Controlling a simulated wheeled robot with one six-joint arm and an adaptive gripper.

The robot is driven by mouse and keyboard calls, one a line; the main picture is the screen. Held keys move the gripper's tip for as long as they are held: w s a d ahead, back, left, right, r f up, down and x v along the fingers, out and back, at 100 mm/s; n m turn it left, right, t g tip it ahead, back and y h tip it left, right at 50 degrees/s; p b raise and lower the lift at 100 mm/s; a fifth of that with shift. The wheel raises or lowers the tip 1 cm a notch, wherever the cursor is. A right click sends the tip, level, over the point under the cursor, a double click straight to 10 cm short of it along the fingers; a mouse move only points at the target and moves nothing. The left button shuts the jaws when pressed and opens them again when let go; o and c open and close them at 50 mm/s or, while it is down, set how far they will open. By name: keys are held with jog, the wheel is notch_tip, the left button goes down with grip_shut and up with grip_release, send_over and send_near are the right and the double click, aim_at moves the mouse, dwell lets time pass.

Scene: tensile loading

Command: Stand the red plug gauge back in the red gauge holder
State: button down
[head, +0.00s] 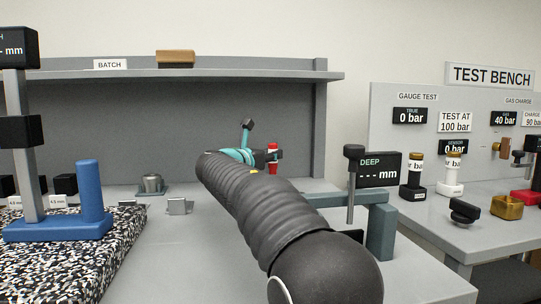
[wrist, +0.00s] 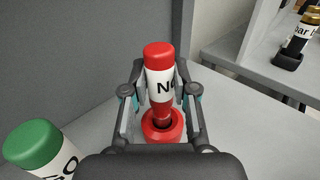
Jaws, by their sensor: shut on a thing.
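The red plug gauge (wrist: 159,62) has a red cap, a white band with black lettering and a red lower end. It stands close to upright between the fingers of my gripper (wrist: 160,92), which is shut on it. The red gauge holder (wrist: 163,128) is a round red cup directly below, with a dark opening. The gauge's lower end reaches the opening; I cannot tell how deep it sits. In the head view the gauge (head: 272,158) shows small beyond my arm at the back of the bench, and the holder is hard to make out there.
A green-capped gauge (wrist: 34,147) stands at the lower left in the wrist view, near my gripper. The grey back panel (head: 120,130) rises behind. A depth gauge stand (head: 380,225) is right of my arm, and a blue stand (head: 88,200) is left.

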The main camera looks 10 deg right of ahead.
jog(key=shift+f, duration=0.4)
dwell(0.6)
dwell(0.8)
jog(key=c, duration=0.8)
grip_release()
jog(key=shift+s+a, duration=0.1)
